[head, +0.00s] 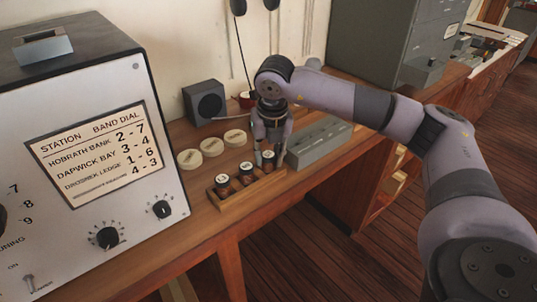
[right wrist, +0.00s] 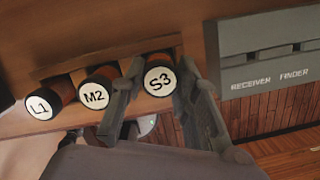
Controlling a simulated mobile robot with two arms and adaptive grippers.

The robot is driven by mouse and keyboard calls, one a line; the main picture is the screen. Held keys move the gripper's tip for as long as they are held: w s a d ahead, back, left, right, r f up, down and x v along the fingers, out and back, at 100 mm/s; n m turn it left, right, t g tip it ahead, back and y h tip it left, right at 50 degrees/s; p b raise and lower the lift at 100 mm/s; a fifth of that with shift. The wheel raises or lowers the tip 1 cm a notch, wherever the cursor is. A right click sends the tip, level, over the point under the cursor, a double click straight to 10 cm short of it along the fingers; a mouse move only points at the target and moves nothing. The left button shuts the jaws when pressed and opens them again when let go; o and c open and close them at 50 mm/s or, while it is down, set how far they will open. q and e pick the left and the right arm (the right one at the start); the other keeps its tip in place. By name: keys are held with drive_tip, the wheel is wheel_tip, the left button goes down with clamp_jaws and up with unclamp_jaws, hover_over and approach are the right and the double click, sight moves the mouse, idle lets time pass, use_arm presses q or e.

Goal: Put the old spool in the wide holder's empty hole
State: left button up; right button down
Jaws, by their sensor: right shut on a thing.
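A low wooden holder (head: 248,194) stands near the bench's front edge with dark brown, white-capped spools in a row. No empty hole is visible, and no marking tells which spool is old. My left gripper is not in view.
Several cream discs (head: 211,147) lie behind the holder. A grey box labelled RECEIVER FINDER (head: 320,143) stands close to its right. A reddish round thing (head: 246,98) is partly hidden by my arm. A speaker (head: 205,103) and large radio cabinet (head: 80,110) stand left.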

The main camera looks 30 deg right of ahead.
drive_tip(key=c, duration=1.2)
unclamp_jaws()
drive_tip(key=shift+o, duration=0.2)
drive_tip(key=shift+r, duration=0.1)
wheel_tip(320, 180, up, 12)
drive_tip(key=s, duration=0.2)
drive_tip(key=shift+a, duration=0.25)
drive_tip(key=shift+f, duration=0.2)
